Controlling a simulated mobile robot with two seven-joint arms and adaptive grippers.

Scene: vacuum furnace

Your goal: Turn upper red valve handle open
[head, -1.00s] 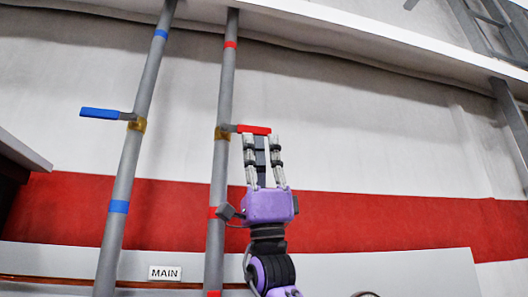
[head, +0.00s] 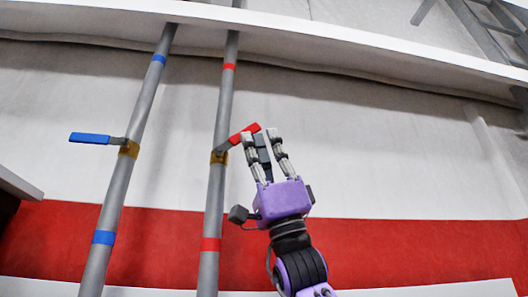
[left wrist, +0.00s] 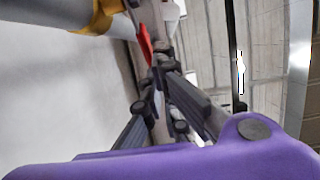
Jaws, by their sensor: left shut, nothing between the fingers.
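The red valve handle (head: 244,134) sits on the right grey pipe (head: 222,110), at a brass-coloured fitting (head: 219,158). It slants up and to the right from the pipe. My left gripper (head: 263,138) is purple with grey fingers and comes up from below. Its fingertips are at the handle's outer end, just under it; I cannot tell whether they touch. The fingers are shut with nothing between them. In the left wrist view the red handle (left wrist: 144,40) shows just beyond the fingertips (left wrist: 160,62). My right gripper is not in view.
A second grey pipe (head: 141,105) with a blue handle (head: 90,138) runs parallel on the left. A white beam (head: 330,30) crosses above. The white wall with a red band (head: 400,245) lies behind. Room right of the gripper is clear.

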